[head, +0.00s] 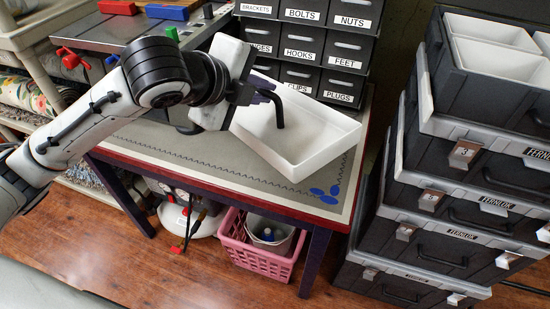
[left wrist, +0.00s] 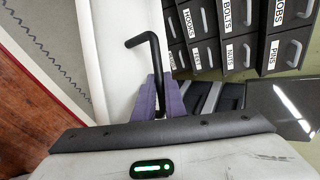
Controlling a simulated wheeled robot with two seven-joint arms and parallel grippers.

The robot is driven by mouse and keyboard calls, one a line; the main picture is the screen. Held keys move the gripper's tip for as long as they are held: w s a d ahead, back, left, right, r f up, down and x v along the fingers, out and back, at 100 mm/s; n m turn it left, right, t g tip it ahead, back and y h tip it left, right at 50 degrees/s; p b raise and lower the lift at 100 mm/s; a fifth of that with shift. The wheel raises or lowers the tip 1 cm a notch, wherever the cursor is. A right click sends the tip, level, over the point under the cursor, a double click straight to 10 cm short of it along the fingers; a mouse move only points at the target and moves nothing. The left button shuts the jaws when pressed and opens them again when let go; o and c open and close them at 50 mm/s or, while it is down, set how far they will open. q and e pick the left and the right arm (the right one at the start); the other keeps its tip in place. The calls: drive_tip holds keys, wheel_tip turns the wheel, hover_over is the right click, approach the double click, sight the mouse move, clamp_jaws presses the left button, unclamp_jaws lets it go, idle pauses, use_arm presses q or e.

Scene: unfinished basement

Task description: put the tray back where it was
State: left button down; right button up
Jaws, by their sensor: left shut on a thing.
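The white tray (head: 318,143) is a shallow open box at the right part of the workbench (head: 215,150), in front of the drawer units. Whether it rests flat on the bench is hard to tell. My left gripper (head: 264,97) is over the tray and shut on a black L-shaped rod, like a hex key (head: 279,112). In the left wrist view the rod (left wrist: 155,50) stands out between the purple fingertips (left wrist: 160,96), with its bent end over the white tray (left wrist: 118,75). My arm hides the tray's left part. My right gripper is not in view.
Labelled drawers (head: 301,54) stand behind the tray. Dark stacked cases (head: 440,200) rise at the right. A pink basket (head: 262,255) is under the bench. Blue ovals (head: 325,195) mark the front right corner. The bench's front strip is clear. Red and blue boxes (head: 168,12) sit at the back left.

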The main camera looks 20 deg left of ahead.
sight(274, 111)
use_arm(q)
drive_tip(key=f+m, duration=0.1)
drive_tip(key=w+f+m+h+b, duration=0.1)
drive_tip(key=f, duration=0.1)
drive_tip(key=d+f+m, duration=0.1)
drive_tip(key=f, duration=0.1)
drive_tip(key=shift+w+d+f+h, duration=0.1)
drive_tip(key=shift+w+f+h, duration=0.1)
drive_tip(key=shift+h, duration=0.2)
drive_tip(key=shift+w+d+f+b, duration=0.1)
drive_tip(key=shift+f+b, duration=1.2)
drive_tip(key=shift+f, duration=3.45)
drive_tip(key=shift+f, duration=0.15)
drive_tip(key=c, duration=2)
unclamp_jaws()
drive_tip(key=shift+c, duration=0.2)
drive_tip(key=shift+o, duration=1.1)
